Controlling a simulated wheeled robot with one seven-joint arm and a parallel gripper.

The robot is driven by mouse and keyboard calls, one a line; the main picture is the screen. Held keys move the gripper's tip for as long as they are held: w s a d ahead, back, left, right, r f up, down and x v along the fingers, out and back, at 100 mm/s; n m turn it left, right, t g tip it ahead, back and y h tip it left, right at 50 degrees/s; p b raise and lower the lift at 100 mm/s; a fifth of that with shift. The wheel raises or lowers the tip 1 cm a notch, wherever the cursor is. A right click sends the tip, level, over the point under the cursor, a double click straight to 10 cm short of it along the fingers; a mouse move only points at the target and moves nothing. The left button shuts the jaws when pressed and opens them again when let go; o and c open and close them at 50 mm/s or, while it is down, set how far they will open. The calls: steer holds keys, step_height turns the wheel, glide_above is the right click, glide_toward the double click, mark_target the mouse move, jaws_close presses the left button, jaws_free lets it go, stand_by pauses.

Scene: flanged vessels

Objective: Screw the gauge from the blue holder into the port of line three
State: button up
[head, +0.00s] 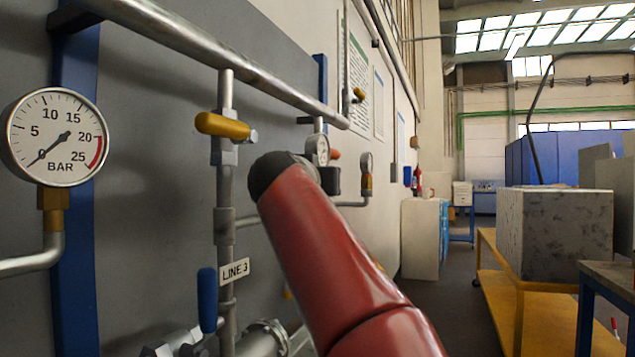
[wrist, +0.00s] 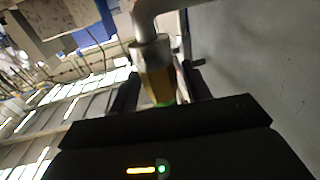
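A small dial gauge (head: 366,161) with a brass stem stands upright on an elbowed pipe (head: 352,204), which runs from behind my arm at the height of the line three branch. In the wrist view the brass stem (wrist: 157,84) meets a silver collar (wrist: 150,50) on the pipe bend. My gripper (wrist: 160,92) has a dark finger on each side of the stem; blur hides whether they touch it. In the head view my gripper (head: 332,180) is a dark shape left of the gauge. The LINE 3 label (head: 235,270) hangs on the vertical pipe. No blue holder is identifiable.
A large gauge (head: 57,137) stands at the left. The yellow valve handle (head: 223,126) and blue handle (head: 207,299) stick out near my arm. A yellow cart (head: 497,262) with a stone-like block (head: 553,232) stands right; the aisle between is clear.

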steer(key=shift+o, duration=0.8)
